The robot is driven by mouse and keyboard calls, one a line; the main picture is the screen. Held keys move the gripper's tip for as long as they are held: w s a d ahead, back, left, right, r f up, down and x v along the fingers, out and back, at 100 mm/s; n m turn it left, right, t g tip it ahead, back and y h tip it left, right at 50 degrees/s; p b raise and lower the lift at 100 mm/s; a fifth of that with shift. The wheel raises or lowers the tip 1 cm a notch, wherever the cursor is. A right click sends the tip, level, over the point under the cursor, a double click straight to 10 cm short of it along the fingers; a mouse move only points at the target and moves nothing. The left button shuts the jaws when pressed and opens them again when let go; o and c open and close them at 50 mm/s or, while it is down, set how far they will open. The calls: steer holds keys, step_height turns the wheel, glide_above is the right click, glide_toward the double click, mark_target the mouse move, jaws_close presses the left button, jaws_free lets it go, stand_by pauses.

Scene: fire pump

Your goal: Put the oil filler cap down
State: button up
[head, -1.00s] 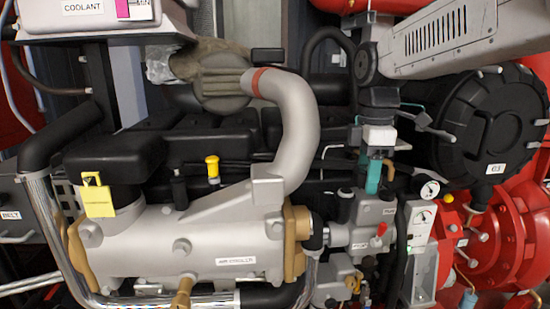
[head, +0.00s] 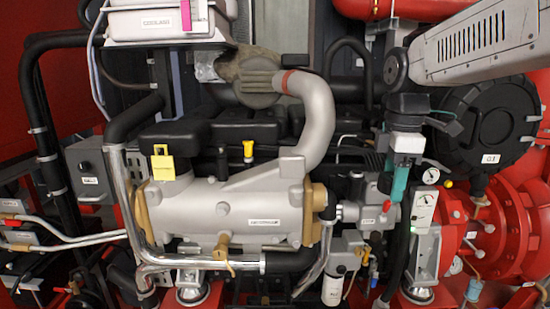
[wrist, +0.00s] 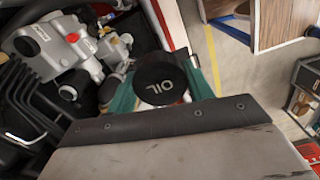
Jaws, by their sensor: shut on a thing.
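The oil filler cap (wrist: 160,78) is a round black cap with OIL in white letters, in the middle of the wrist view. My gripper (wrist: 163,88) is shut on it, with a teal finger on each side. In the head view my gripper (head: 399,182) points down in front of the right part of the engine, and I cannot make out the cap there.
The grey engine block (head: 225,210) and silver pipe (head: 315,120) fill the middle of the head view. A red pump (head: 510,225) and gauge panel (head: 425,215) stand at right. The wrist view shows a wooden board (wrist: 275,22) and open floor (wrist: 225,55).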

steer(key=w+d+f+m, duration=0.1)
steer(key=w+f+m, duration=0.2)
steer(key=f, duration=1)
steer(key=w+d+f+m, duration=0.1)
steer(key=w+f+m, duration=0.2)
steer(key=f+m, duration=0.4)
steer(key=w+d+f+m, duration=0.1)
steer(key=w+f+m, duration=0.2)
steer(key=f, duration=1.6)
steer(key=m, duration=0.2)
steer(key=shift+m, duration=0.4)
steer(key=shift+d, duration=0.15)
